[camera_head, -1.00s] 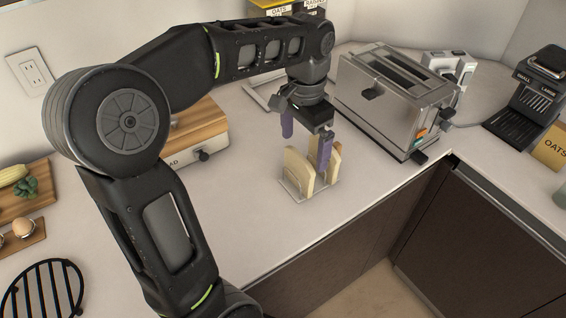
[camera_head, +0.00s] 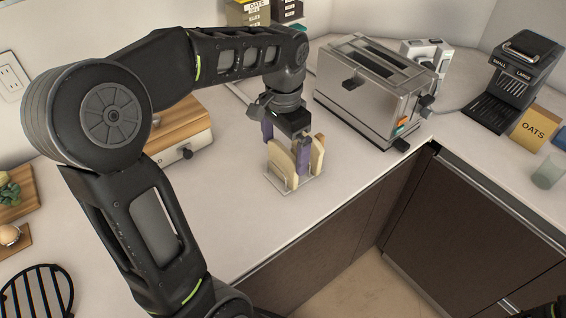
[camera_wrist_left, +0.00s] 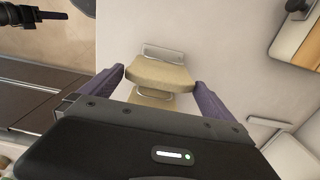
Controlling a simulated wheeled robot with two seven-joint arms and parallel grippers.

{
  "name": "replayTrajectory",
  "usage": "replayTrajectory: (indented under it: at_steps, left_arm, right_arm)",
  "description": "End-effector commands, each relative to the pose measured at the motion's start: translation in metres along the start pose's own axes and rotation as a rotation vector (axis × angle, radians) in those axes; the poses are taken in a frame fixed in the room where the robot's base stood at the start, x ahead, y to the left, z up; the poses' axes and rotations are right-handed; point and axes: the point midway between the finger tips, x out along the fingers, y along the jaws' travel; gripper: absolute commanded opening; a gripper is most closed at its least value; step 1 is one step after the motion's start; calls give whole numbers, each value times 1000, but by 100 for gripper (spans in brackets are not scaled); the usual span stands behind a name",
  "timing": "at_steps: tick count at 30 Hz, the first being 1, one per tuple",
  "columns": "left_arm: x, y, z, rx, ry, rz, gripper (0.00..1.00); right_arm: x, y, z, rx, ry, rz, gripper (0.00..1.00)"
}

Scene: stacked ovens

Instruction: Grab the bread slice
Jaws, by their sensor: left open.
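Two pale bread slices stand upright in a small wire rack (camera_head: 284,190) on the counter. In the head view the left slice (camera_head: 280,163) and the right slice (camera_head: 318,157) are apart. My left gripper (camera_head: 286,148) is above the rack, pointing down, its purple fingers open and reaching down around the slices' upper parts. In the left wrist view a bread slice (camera_wrist_left: 160,75) lies between the spread fingers, with gaps at its sides; the second slice is partly hidden by the gripper body. A dark part of my right arm shows at the lower right of the head view; its jaws are unclear.
A toaster (camera_head: 372,95) stands behind and right of the rack. A bread box (camera_head: 180,137) with a wooden lid is to the left. The counter's front edge runs close to the rack.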

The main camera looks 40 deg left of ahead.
Motion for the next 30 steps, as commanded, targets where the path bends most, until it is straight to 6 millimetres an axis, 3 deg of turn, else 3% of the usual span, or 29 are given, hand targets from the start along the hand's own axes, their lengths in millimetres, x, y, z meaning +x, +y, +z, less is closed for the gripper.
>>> replayTrajectory:
  at_steps: [12, 30]
  left_arm:
    - [49, 0, 3, 0, -3, 2, 100]
    - [51, -1, 2, 0, 0, 1, 100]
  right_arm:
    - [-9, -3, 1, 2, -3, 3, 36]
    - [-9, -3, 1, 2, -3, 3, 36]
